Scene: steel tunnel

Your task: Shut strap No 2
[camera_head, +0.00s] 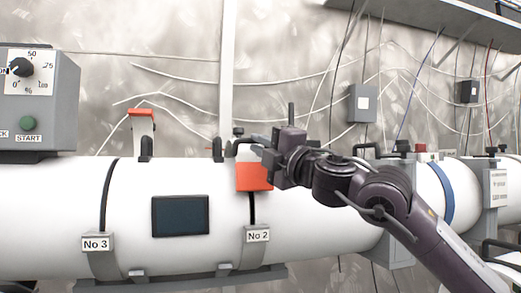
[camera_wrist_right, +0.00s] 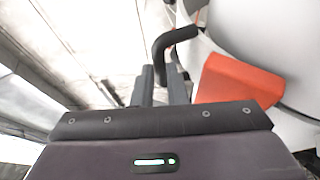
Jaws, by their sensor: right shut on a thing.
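Strap No 2 (camera_head: 252,208) is a dark band around the white cylinder, with a grey plate labelled No 2 (camera_head: 257,236) low on the front. Its orange lever plate (camera_head: 254,177) lies down against the front of the cylinder. It also shows in the right wrist view (camera_wrist_right: 236,80), just right of the fingers. My right gripper (camera_head: 268,158) is at the top of this strap. In the wrist view its fingers (camera_wrist_right: 162,85) are shut around the end of a black bent bar (camera_wrist_right: 172,42). The finger contact is partly hidden. My left gripper is out of view.
Strap No 3 (camera_head: 105,200) is to the left, with its orange lever (camera_head: 143,112) standing up. A grey control box (camera_head: 38,100) stands at far left. A dark screen (camera_head: 180,215) sits between the straps. Black fittings and cables are behind my right arm.

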